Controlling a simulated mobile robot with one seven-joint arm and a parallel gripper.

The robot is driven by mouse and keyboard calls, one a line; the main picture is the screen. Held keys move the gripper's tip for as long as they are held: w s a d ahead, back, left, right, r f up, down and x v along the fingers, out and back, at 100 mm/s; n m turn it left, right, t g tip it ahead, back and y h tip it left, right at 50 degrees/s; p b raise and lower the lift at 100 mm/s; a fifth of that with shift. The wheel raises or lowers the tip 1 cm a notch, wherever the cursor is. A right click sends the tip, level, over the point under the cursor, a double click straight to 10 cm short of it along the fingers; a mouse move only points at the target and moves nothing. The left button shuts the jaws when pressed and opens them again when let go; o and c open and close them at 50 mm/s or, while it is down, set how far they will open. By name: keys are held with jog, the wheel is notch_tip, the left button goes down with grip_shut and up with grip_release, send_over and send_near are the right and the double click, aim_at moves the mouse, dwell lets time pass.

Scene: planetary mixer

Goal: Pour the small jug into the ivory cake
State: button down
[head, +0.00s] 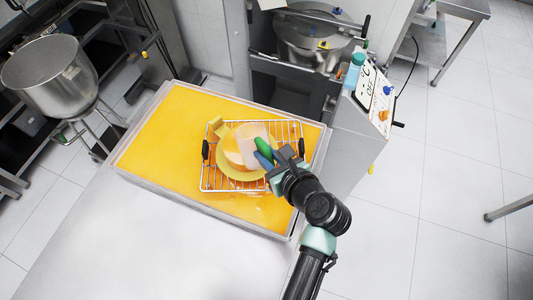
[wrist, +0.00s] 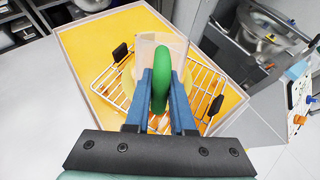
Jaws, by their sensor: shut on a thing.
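My gripper (head: 268,155) is shut on the green handle of the small jug (head: 253,138). The jug is pale and see-through, and its handle lies between my blue fingers. In the wrist view the jug (wrist: 150,50) is just beyond the gripper (wrist: 161,78), with the green handle upright in the picture. The jug is over a yellow round dish (head: 238,173) in the wire basket. A pale orange-cream shape, perhaps the ivory cake (head: 231,150), shows left of the jug; the jug hides much of it. I cannot tell whether anything is flowing from the jug.
The wire basket (head: 211,183) has black handles and stands on a yellow-topped table (head: 160,150) with a raised grey rim. A steel mixing bowl (head: 50,75) is at the left. A machine with a control panel (head: 375,98) stands close at the right. The table's left part is clear.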

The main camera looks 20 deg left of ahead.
notch_tip(320, 180, down, 2)
jog(key=y+b, duration=0.1)
jog(key=b, duration=0.2)
jog(key=shift+d+t, duration=0.1)
jog(key=shift+t, duration=0.3)
jog(key=f+t+y+b, duration=0.1)
jog(key=b, duration=0.3)
jog(key=shift+f, duration=0.1)
jog(key=shift+f+t+y+b, duration=0.1)
jog(key=shift+t+y+b, duration=0.35)
jog(key=shift+b, duration=0.8)
jog(key=shift+r, duration=0.25)
jog(key=f+b, duration=0.1)
jog(key=b, duration=0.2)
jog(key=shift+f+t+y, duration=0.25)
jog(key=shift+f+y, duration=0.1)
jog(key=b, duration=0.3)
jog(key=shift+w+a+f+t+y, duration=0.1)
jog(key=shift+a+f+t+y, duration=0.1)
jog(key=shift+f+t+y, duration=0.15)
jog(key=shift+r+b, duration=0.15)
jog(key=shift+b, duration=0.2)
jog(key=shift+r, duration=0.1)
